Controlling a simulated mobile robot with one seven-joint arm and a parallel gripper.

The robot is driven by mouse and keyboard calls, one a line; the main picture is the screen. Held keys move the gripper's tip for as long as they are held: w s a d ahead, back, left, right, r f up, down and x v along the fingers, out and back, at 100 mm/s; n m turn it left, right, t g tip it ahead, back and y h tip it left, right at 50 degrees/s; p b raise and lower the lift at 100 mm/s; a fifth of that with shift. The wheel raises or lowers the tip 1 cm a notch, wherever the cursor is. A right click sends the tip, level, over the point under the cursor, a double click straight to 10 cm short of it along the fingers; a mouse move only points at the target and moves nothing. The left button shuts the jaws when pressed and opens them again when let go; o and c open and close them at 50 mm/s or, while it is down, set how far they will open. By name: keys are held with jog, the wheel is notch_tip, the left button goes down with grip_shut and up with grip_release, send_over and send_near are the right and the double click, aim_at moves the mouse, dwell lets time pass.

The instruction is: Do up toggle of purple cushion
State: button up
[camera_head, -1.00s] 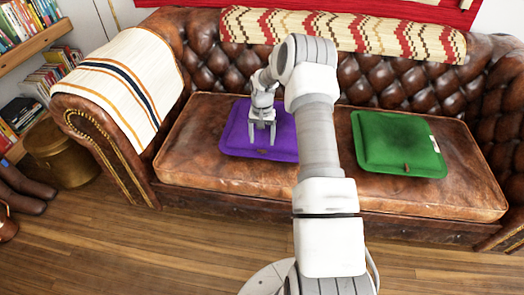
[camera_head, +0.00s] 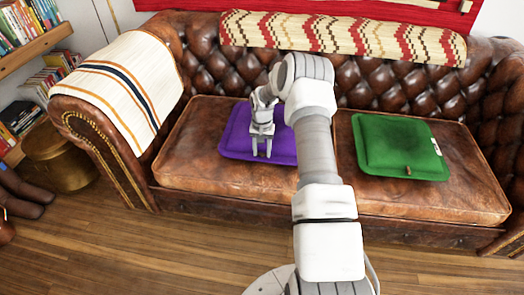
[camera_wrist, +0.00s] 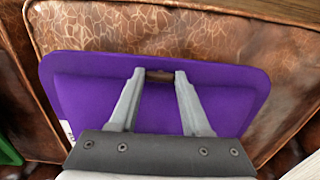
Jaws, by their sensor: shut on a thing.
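The purple cushion (camera_head: 235,138) lies flat on the left part of the sofa seat, partly hidden by my arm in the head view. It fills the middle of the wrist view (camera_wrist: 85,95). My gripper (camera_head: 262,156) is over the cushion's front edge with its fingers pointing down. In the wrist view, my gripper (camera_wrist: 160,74) is shut on the small brown toggle (camera_wrist: 160,75), which sits between the fingertips at the cushion's edge. Whether the toggle is through a loop cannot be told.
A green cushion (camera_head: 400,148) with its own brown toggle (camera_head: 408,171) lies to the right on the brown leather sofa seat (camera_head: 460,200). The tufted backrest (camera_head: 380,80) rises behind. A striped throw (camera_head: 115,85) covers the left armrest. The wooden floor in front is clear.

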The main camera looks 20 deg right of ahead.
aim_at(262, 153)
grip_shut()
jog(key=shift+n, duration=1.5)
jog(key=o, duration=0.9)
grip_release()
notch_tip(262, 153, up, 17)
jog(key=p, duration=0.5)
jog(key=shift+r, duration=0.2)
